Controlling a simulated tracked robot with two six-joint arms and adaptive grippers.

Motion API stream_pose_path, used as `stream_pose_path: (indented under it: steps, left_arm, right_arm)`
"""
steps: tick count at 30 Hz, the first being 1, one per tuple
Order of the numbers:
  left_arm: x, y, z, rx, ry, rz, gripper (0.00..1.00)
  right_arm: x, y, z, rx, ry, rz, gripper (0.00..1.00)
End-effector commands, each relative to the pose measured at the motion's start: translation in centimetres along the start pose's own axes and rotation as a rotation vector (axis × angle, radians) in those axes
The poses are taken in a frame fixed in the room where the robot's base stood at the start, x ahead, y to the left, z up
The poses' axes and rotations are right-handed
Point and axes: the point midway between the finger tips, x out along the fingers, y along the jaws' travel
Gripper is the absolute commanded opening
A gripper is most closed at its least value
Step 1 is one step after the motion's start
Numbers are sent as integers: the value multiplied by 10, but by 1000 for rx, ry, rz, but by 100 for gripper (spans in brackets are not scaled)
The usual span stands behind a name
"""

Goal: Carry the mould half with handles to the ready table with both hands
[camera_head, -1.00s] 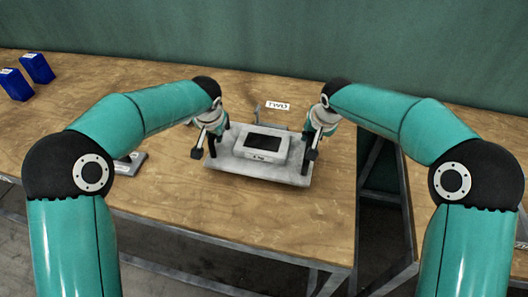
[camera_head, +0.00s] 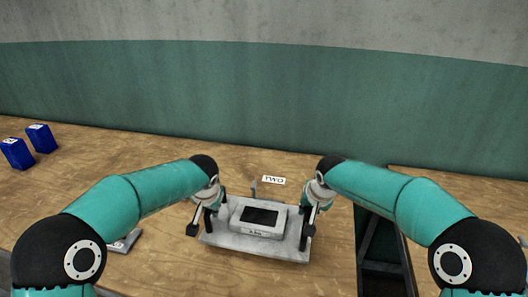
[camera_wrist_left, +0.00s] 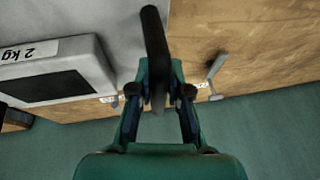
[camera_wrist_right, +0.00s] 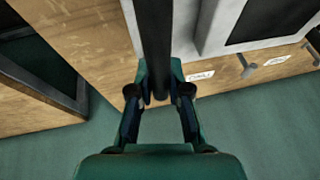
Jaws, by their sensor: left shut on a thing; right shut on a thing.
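The mould half (camera_head: 245,244) is a light grey plate with a raised block that has a dark rectangular recess and a weight label. It shows at the middle of the wooden table in the head view, with a black handle at each side. My left gripper (camera_head: 213,207) is shut on the left handle, a black bar (camera_wrist_left: 153,45) in the left wrist view. My right gripper (camera_head: 312,208) is shut on the right handle, a black bar (camera_wrist_right: 154,40) in the right wrist view. I cannot tell whether the plate touches the table.
A "TWO" label (camera_head: 273,181) and a small metal bracket (camera_head: 254,189) are behind the mould half. Two blue blocks (camera_head: 42,138) stand at the far left. A grey plate (camera_head: 125,241) lies beside my left arm. A gap (camera_head: 380,240) separates this table from another (camera_head: 450,195) at right.

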Motion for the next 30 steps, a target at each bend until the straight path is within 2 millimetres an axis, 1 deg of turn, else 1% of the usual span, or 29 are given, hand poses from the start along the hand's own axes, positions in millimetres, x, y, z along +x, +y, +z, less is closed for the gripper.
stream_pose_path:
  steps: [1,4,11,30]
  left_arm:
    - [-3,-1,-3,-1,8,-1,0]
    - [-3,-1,-2,-1,8,-1,0]
    - [0,1,6,0,7,-2,0]
    - [13,16,54,0,5,-2,0]
  right_arm:
    - [-3,-1,-3,1,8,-4,0]
    - [-3,-1,-2,0,7,-4,0]
    - [-1,1,5,1,7,-3,0]
    - [13,17,54,1,6,-2,0]
